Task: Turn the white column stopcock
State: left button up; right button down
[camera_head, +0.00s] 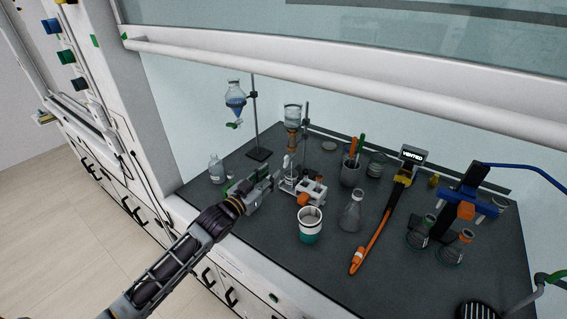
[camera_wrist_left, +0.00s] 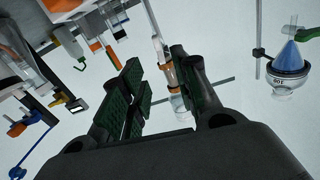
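The glass column (camera_head: 292,132) stands clamped upright on a stand, with a clear reservoir on top and an orange band below. Its slim lower end, with pale parts near the white stopcock (camera_head: 287,161), is small and hard to make out in the head view. My left gripper (camera_head: 268,184) is low, just left of that lower end. In the left wrist view my left gripper (camera_wrist_left: 155,95) is open, its green-padded fingers apart. The column (camera_wrist_left: 168,76) shows upside down beyond the finger gap; I see no clear contact. My right gripper is not in view.
A blue-filled separatory funnel (camera_head: 235,99) hangs on a stand behind left. A bottle (camera_head: 216,168) stands at left. A vial rack (camera_head: 313,190), a teal-white cup (camera_head: 310,226) and a flask (camera_head: 353,212) stand to the right. The raised sash (camera_head: 330,76) crosses above.

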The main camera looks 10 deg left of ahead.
aim_at(285, 162)
pick_arm(q)
jog(key=shift+p+x, duration=0.5)
jog(key=shift+x, duration=3.8)
grip_shut()
